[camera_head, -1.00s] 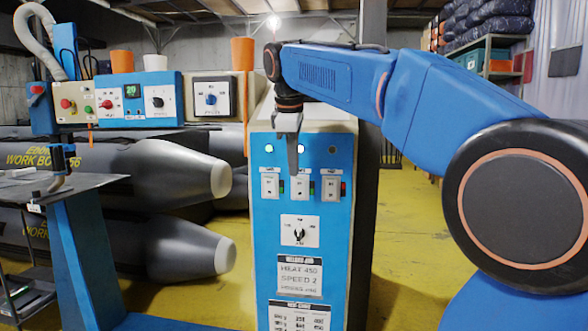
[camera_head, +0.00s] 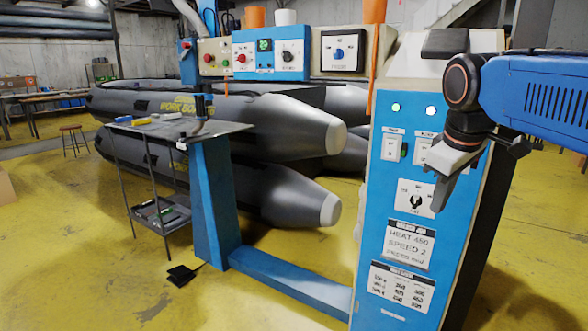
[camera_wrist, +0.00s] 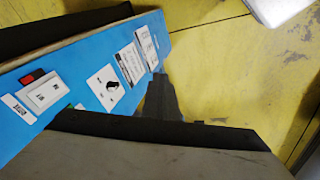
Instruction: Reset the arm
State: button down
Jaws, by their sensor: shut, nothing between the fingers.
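My gripper (camera_head: 442,190) is at the right of the head view, in front of the right side of the blue control cabinet (camera_head: 365,270). Its fingers point down and are together, with nothing between them. In the wrist view the shut fingers (camera_wrist: 162,98) point away over the yellow floor, beside the cabinet's blue face (camera_wrist: 150,30). I cannot tell whether they touch the panel. My blue arm reaches in from the right edge of the head view. The gripper hides part of the cabinet's switches.
Grey inflatable boats (camera_head: 275,125) lie stacked behind the cabinet. A workbench (camera_head: 170,128) with tools and a lower shelf stands at the left of a blue post (camera_head: 212,205). A stool (camera_head: 73,138) stands farther back. Yellow floor (camera_head: 70,250) is open at the front left.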

jog(key=s+f+m, duration=0.3)
jog(key=s+f, duration=0.5)
jog(key=f, duration=0.2)
jog(key=s+a+f+m+t+y, duration=0.1)
jog(key=s+f+m, duration=0.2)
jog(key=s+f, duration=0.5)
notch_tip(320, 180, down, 3)
jog(key=shift+a+f+m, duration=0.15)
jog(key=shift+f+m, duration=0.05)
jog(key=shift+m, duration=0.1)
